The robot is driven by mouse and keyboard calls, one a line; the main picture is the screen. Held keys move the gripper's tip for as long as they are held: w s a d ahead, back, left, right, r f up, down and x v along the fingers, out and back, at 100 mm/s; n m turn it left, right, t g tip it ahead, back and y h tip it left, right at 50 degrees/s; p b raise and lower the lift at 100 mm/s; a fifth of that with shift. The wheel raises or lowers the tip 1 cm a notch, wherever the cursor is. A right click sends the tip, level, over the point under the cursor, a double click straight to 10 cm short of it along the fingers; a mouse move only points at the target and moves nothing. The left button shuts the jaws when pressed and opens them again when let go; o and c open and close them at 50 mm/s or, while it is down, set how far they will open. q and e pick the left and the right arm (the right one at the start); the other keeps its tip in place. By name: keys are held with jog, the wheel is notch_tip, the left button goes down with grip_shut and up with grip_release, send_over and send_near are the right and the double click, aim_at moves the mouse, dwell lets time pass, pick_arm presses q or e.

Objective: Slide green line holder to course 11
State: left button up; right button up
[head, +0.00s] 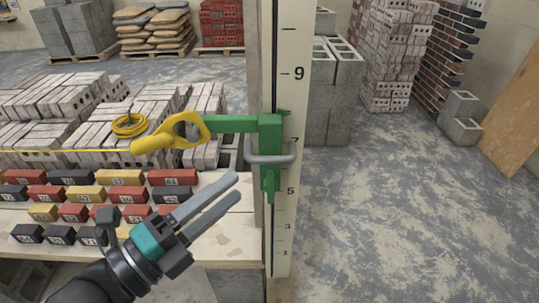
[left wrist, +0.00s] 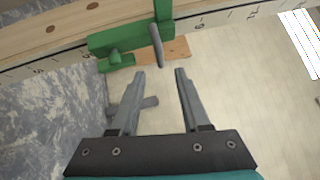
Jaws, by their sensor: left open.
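The green line holder (head: 270,135) is clamped around the tall pole (head: 292,60), near the printed 7. Its green arm points left to a yellow hook piece (head: 175,135). A grey bar handle (head: 270,159) sticks out at its front. In the left wrist view the green holder (left wrist: 118,38) and its grey handle (left wrist: 156,45) lie just beyond the fingertips. My left gripper (head: 238,187) is open and empty, below and left of the handle; its jaws (left wrist: 160,72) point toward the handle, apart from it. An 11 mark is not visible. My right gripper is out of view.
A yellow line (head: 65,151) runs left from the hook, by a yellow coil (head: 129,125). Grey blocks (head: 335,85) stand behind the pole. The floor at right is clear.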

aim_at(264, 163)
pick_arm(q)
jog(key=shift+p+x, duration=0.6)
jog(key=shift+x, duration=4.2)
jog(key=shift+c, duration=0.4)
